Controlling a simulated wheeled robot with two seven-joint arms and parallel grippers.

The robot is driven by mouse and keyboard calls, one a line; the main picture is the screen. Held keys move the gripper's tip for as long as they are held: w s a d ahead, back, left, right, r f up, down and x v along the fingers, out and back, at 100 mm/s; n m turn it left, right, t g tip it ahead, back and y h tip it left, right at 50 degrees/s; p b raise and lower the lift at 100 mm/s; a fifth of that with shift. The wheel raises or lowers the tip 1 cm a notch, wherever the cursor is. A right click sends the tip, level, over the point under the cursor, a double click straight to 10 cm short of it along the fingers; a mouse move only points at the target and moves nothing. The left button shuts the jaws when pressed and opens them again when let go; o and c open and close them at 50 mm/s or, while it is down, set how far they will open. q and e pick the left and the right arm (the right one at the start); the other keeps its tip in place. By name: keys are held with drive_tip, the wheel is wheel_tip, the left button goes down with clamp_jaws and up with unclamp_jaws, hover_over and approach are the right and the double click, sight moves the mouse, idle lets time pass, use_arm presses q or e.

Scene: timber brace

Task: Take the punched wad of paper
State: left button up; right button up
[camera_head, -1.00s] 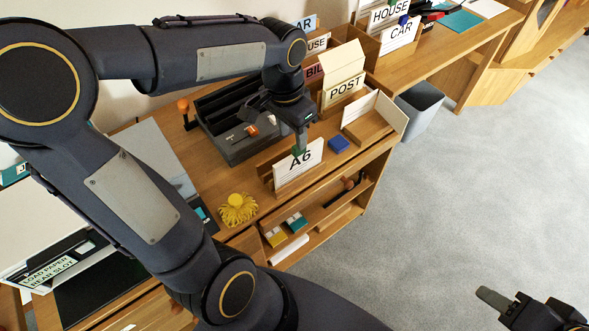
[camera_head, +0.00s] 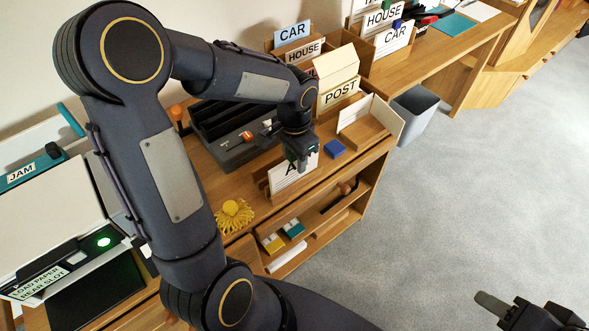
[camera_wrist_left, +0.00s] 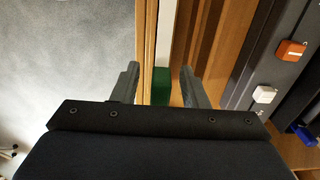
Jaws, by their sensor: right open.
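A white sheet or wad lettered A6 (camera_head: 283,182) stands upright in a low wooden holder at the desk's front edge. I cannot make out punched holes, so I cannot tell whether it is the punched wad. My left gripper (camera_head: 302,163) is over it, hiding part of the lettering. In the left wrist view my left gripper (camera_wrist_left: 158,84) is open, with a white edge (camera_wrist_left: 166,35) and a green block (camera_wrist_left: 160,86) between its fingers. No grip on them shows. My right gripper (camera_head: 494,305) is open and empty at the lower right, above the floor.
A dark tray (camera_head: 235,135) lies behind the holder. A blue block (camera_head: 335,148) and a wooden box (camera_head: 366,130) are to its right. A yellow tasselled thing (camera_head: 234,215) is to its left. A grey bin (camera_head: 418,107) stands on the floor, which is clear at right.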

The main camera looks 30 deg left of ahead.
use_arm(q)
clamp_jaws()
drive_tip(key=shift+r, duration=0.2)
idle(0.3)
